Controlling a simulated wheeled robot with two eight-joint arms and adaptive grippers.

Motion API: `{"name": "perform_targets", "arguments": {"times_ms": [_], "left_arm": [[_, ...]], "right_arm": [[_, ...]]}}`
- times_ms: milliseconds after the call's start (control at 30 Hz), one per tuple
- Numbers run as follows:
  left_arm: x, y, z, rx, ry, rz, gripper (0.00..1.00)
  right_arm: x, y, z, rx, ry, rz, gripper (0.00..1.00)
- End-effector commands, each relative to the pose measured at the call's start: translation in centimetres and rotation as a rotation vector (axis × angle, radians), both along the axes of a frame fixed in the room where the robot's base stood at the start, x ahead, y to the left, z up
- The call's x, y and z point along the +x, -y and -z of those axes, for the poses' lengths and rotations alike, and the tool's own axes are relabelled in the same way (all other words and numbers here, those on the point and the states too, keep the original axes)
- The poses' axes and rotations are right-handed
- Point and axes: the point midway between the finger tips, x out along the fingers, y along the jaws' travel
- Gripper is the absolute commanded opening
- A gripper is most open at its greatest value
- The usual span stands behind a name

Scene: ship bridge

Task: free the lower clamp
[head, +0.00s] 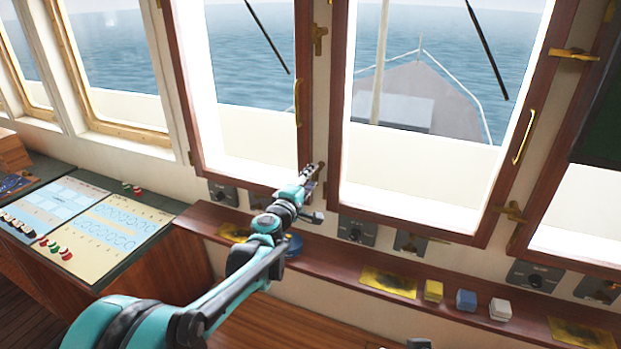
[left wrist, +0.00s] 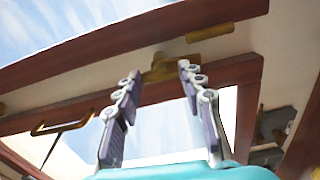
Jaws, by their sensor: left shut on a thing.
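The lower clamp is a small brass fitting on the post between the two front windows. In the head view my left gripper (head: 312,172) mostly covers it. The left wrist view shows the brass clamp (left wrist: 162,69) between my fingertips.
A wooden ledge (head: 340,262) runs below the windows, with yellow (head: 433,291), blue (head: 466,300) and white (head: 500,309) blocks on it. Brass window handles (head: 523,137) stick out of the frames. A chart console (head: 85,220) stands at the left.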

Motion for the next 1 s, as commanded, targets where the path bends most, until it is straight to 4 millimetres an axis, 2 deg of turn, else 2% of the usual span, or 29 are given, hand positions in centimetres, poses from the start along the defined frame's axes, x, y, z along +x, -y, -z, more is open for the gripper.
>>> {"name": "perform_targets", "arguments": {"times_ms": [300,700,733,800,1000], "left_arm": [[-0.02,0.00,0.05,-0.067,-0.028,0.000,0.11],[-0.03,-0.01,0.06,-0.072,-0.030,0.000,0.10],[-0.03,-0.01,0.06,-0.072,-0.030,0.000,0.42],[-0.03,-0.01,0.05,-0.072,-0.030,0.000,0.60],[-0.02,-0.01,0.03,-0.071,-0.029,0.000,0.60]], "right_arm": [[0.00,0.00,-0.11,0.000,0.000,0.000,0.40],[0.00,0.00,-0.11,0.000,0.000,0.000,0.40],[0.00,0.00,-0.11,0.000,0.000,0.000,0.40],[0.00,0.00,-0.11,0.000,0.000,0.000,0.40],[0.00,0.00,-0.12,0.000,0.000,0.000,0.40]]}}
